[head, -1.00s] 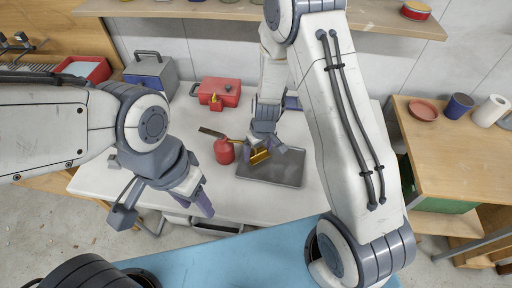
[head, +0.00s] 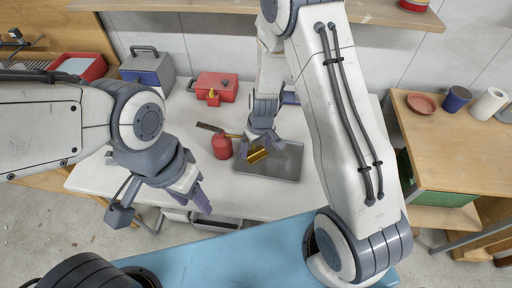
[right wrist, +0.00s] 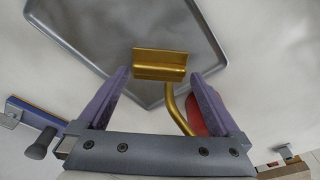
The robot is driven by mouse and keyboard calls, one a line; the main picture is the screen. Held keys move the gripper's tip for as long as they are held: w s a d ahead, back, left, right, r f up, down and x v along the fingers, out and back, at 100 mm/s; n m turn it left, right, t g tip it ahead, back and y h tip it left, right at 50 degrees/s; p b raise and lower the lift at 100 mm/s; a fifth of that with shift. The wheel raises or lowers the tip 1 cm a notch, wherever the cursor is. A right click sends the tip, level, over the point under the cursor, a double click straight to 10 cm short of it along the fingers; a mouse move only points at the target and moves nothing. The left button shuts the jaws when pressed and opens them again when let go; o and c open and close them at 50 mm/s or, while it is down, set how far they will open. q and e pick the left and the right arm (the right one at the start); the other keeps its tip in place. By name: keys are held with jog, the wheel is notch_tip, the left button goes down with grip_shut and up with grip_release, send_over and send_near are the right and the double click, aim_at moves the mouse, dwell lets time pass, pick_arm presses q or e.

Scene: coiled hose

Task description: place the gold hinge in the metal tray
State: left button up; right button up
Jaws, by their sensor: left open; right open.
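The gold hinge (head: 257,155) lies over the left part of the grey metal tray (head: 287,165), inside its rim, near a corner. In the right wrist view the hinge (right wrist: 161,65) shows within the outline of the tray (right wrist: 110,35); whether it rests flat on the tray floor I cannot tell. My right gripper (head: 262,145) is just above it, open. In the right wrist view the two purple fingers (right wrist: 161,82) stand apart on either side of the hinge, with gaps showing. My left gripper (head: 200,198) is open and empty at the bench's front edge, left of the tray.
A red canister (head: 222,147) with a gold tube stands close left of the tray; the tube (right wrist: 177,110) passes under my right gripper. A red toolbox (head: 215,86) and a grey-blue case (head: 148,70) stand behind. The front left of the white bench is clear.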

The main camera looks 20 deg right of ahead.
aim_at(259, 159)
notch_tip(259, 159, up, 10)
jog(key=s, duration=0.2)
jog(key=s+a+r+n, duration=0.2)
jog(key=s+a+r, duration=0.6)
jog(key=s+r, duration=0.15)
jog(key=s+r+g, duration=0.1)
jog(key=s+r, duration=0.1)
jog(key=s, duration=0.4)
jog(key=s+r+n, duration=0.1)
jog(key=s+r, duration=0.1)
jog(key=s, duration=0.4)
jog(key=shift+s+a+r+n+g+p, duration=0.25)
jog(key=shift+s+a+n+g+p, duration=0.05)
jog(key=shift+s+a+g+p, duration=0.15)
